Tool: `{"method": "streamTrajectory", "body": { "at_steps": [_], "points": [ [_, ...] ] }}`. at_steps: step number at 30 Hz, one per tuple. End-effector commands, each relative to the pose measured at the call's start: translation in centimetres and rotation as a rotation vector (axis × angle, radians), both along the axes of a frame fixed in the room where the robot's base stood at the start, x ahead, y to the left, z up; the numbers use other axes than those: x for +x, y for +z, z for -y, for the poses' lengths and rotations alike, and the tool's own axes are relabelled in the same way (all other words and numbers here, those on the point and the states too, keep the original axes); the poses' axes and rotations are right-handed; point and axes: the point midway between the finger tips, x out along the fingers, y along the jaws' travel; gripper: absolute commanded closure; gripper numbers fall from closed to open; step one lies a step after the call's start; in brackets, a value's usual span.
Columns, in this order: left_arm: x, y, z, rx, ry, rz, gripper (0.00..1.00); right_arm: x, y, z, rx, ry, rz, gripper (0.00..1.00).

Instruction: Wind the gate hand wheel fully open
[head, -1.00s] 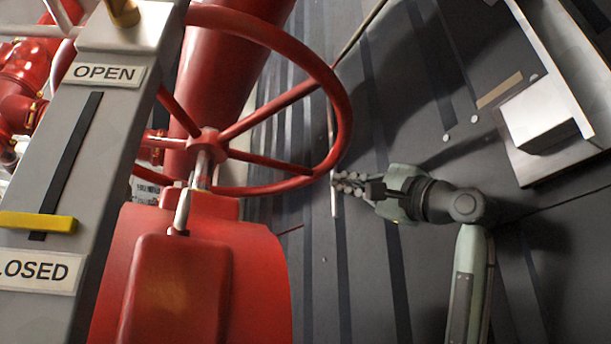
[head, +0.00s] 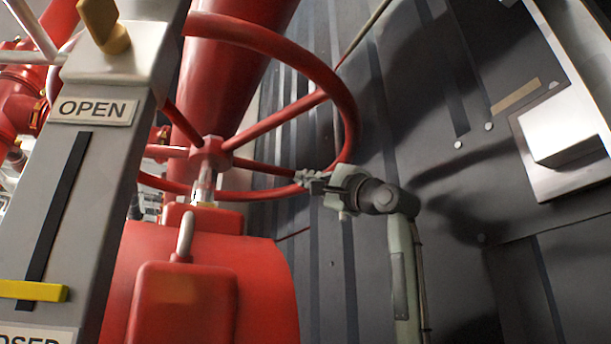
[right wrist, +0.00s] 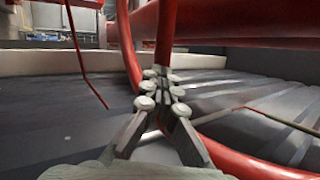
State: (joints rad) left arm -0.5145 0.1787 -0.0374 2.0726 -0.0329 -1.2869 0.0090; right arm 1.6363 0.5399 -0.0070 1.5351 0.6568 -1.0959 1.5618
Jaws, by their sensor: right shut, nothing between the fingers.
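The red hand wheel (head: 347,105) fills the upper middle of the head view, with its hub (head: 210,154) and several spokes. My right gripper (head: 302,178) is at the lower right of the wheel, overlapping the rim near the outer end of a spoke. Its fingers are shut with nothing between them. In the right wrist view, the fingertips (right wrist: 160,88) line up with a red spoke (right wrist: 166,35); whether they touch it I cannot tell. The yellow pointer (head: 33,291) sits low in the indicator slot, just above the partly cut-off CLOSED label (head: 38,335). My left gripper is out of view.
The grey indicator post (head: 105,160) with its OPEN label (head: 92,109) stands at the left. A red pump housing (head: 185,300) is below the wheel. A white box (head: 565,135) is at the upper right. The dark floor right of the wheel is largely clear.

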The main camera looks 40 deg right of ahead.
Motion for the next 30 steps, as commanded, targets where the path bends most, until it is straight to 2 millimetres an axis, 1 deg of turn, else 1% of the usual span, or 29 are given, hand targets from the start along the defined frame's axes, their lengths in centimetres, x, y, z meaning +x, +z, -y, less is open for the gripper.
{"method": "streamTrajectory", "body": {
  "at_steps": [23, 30],
  "points": [
    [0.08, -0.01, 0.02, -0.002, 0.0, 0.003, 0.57, 0.1, -0.02, -0.1, -0.001, 0.017, -0.002, 1.0],
    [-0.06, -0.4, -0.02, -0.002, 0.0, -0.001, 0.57, 0.14, -0.03, -0.09, 0.0, 0.035, -0.002, 1.0]
  ]
}}
